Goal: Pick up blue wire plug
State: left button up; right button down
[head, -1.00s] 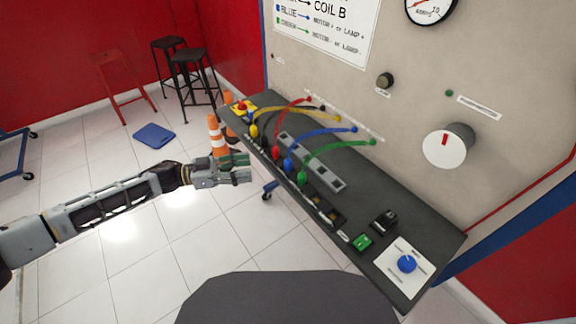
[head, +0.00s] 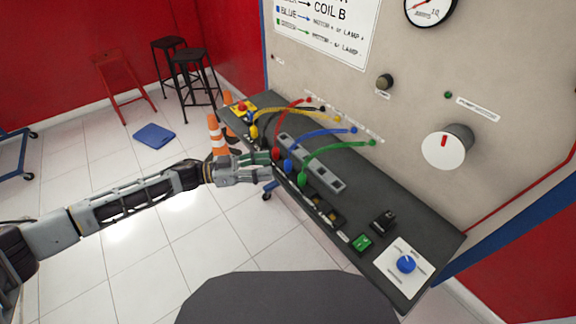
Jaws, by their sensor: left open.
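The blue wire plug (head: 289,166) stands on the dark console shelf, between the red plug (head: 276,153) and the green plug (head: 302,179). Its blue wire (head: 322,133) arcs to the grey panel. My left gripper (head: 268,165) is open, with its fingertips at the shelf's front edge, close beside the red and blue plugs. Whether the fingertips touch either plug cannot be told. My right gripper is not in view.
A yellow plug (head: 254,131) with its wire stands farther along the shelf (head: 405,216). A grey slotted bar (head: 325,177) lies behind the plugs. Orange cones (head: 216,136) stand behind my left gripper. Open tiled floor (head: 200,250) lies in front of the shelf.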

aim_at(288, 163)
pick_arm(q)
jog(key=shift+w+d, duration=0.2)
jog(key=shift+d, duration=1.05)
jog(key=shift+d, duration=0.1)
jog(key=shift+w+d, duration=0.25)
jog(key=shift+d, duration=1.05)
jog(key=shift+w+d, duration=0.2)
jog(key=shift+d, duration=1.1)
jog(key=c, duration=1)
